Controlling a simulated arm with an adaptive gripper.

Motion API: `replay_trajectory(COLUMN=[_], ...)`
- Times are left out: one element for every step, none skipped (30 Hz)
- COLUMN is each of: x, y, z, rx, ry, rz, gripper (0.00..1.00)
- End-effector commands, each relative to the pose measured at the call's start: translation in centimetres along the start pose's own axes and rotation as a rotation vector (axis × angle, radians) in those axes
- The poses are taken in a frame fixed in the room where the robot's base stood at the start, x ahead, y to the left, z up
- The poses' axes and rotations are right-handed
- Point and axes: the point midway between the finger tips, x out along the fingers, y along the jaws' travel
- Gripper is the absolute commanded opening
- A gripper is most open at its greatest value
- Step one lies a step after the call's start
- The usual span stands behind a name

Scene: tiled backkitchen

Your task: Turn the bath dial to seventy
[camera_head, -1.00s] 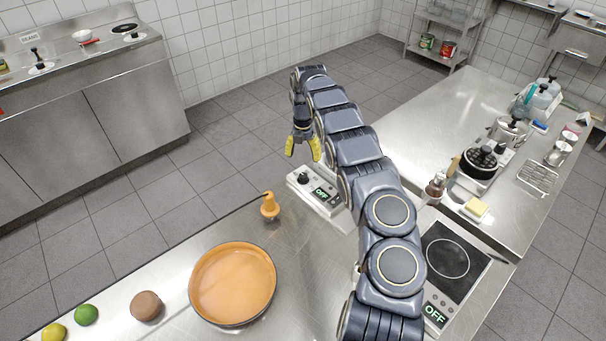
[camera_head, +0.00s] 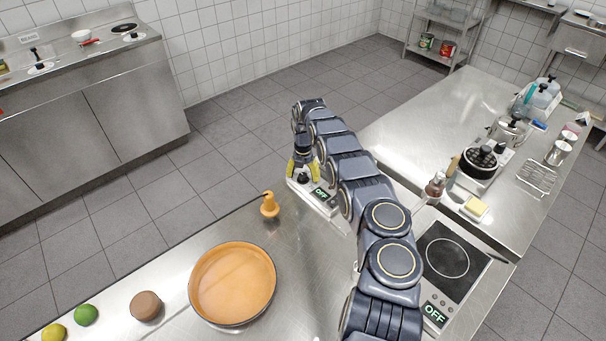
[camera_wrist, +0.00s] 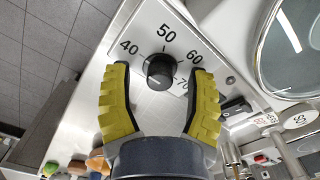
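The bath dial is a round black knob (camera_wrist: 160,72) on a pale panel (camera_wrist: 148,30), with 40, 50, 60 and 70 printed around it. Which number its mark points to is too small to tell. My gripper (camera_wrist: 163,84) is open, with one yellow finger on each side of the knob; gaps show between the fingers and the knob. In the head view my gripper (camera_head: 303,170) points down over the left end of the bath unit (camera_head: 330,206). The unit's display (camera_head: 320,193) reads OFF.
An orange pepper mill-like object (camera_head: 269,206) stands left of the unit, and a wide orange-brown pan (camera_head: 232,284) nearer. A hob (camera_head: 447,258) with an OFF display is on the right. A round glass-like lid (camera_wrist: 292,45) shows beside the panel in the wrist view.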

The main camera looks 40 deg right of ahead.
Motion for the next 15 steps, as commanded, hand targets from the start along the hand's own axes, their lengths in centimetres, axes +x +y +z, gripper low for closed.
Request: replay_trajectory(x=[-0.01, -0.02, -0.02, -0.02, -0.02, -0.02, -0.01, -0.01, -0.01, -0.01, 0.00, 0.00, 0.01, 0.00, 0.00], y=[0.01, 0.01, 0.01, 0.01, 0.01, 0.00, 0.00, 0.00, 0.00, 0.00, 0.00, 0.00, 0.01, 0.01, 0.01], z=[0.00, 0.01, 0.00, 0.01, 0.01, 0.01, 0.01, 0.01, 0.02, 0.02, 0.02, 0.02, 0.02, 0.03, 0.04], rx=[0.000, 0.000, 0.000, 0.000, 0.000, 0.000, 0.000, 0.000, 0.000, 0.000, 0.000, 0.001, 0.003, 0.005, 0.010], ry=[0.000, 0.000, 0.000, 0.000, 0.000, 0.000, 0.000, -0.001, -0.001, -0.001, -0.001, -0.001, -0.001, -0.001, -0.002], rz=[0.000, 0.000, 0.000, 0.000, 0.000, 0.000, 0.000, 0.000, 0.000, 0.000, 0.000, 0.000, 0.000, 0.000, 0.000], gripper=[0.35, 0.22, 0.05, 0.00, 0.00, 0.00, 0.00, 0.00, 0.00, 0.00, 0.00, 0.00, 0.00, 0.00, 0.00])
